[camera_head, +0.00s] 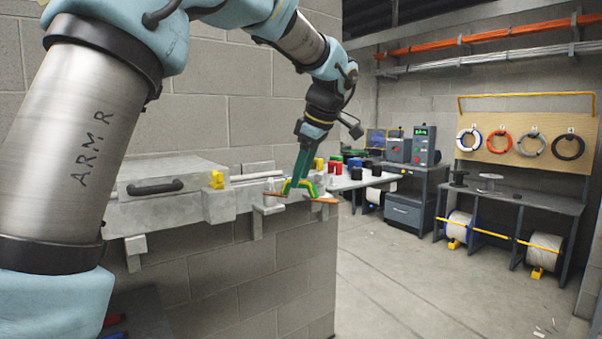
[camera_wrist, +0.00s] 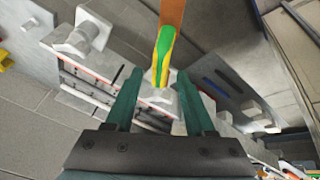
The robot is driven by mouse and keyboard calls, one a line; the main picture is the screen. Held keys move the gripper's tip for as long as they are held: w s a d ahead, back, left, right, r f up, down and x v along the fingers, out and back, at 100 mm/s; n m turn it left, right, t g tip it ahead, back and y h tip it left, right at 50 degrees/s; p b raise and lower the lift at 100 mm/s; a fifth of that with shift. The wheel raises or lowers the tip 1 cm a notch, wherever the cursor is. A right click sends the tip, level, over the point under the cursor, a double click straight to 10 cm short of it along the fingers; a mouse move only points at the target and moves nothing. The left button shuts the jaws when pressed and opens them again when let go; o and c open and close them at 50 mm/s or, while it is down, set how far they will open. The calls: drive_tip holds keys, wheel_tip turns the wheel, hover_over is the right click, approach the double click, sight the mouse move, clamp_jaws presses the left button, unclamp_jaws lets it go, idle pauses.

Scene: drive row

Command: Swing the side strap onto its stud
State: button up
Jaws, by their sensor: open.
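The side strap (camera_head: 278,194) looks like a copper-orange strip with a green and yellow sleeve at the end of the grey wall-mounted rail. In the wrist view, the strap (camera_wrist: 163,55) shows its striped sleeve between my fingers, with the copper part running up out of frame. My gripper (camera_head: 299,182) has dark green fingers, points down and is open. Its fingers stand either side of the sleeve, apart from it as far as I can tell. A pale grey knob on a block (camera_wrist: 82,38) shows at upper left in the wrist view; I cannot tell whether it is the stud.
A grey box (camera_head: 165,175) with a black handle and a yellow fitting (camera_head: 216,179) sit along the rail, left of my gripper. A bench (camera_head: 370,180) with equipment and a cable rack (camera_head: 530,200) stand behind.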

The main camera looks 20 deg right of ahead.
drive_tip(key=shift+w+f, duration=0.15)
drive_tip(key=shift+f, duration=0.25)
clamp_jaws()
idle(1.3)
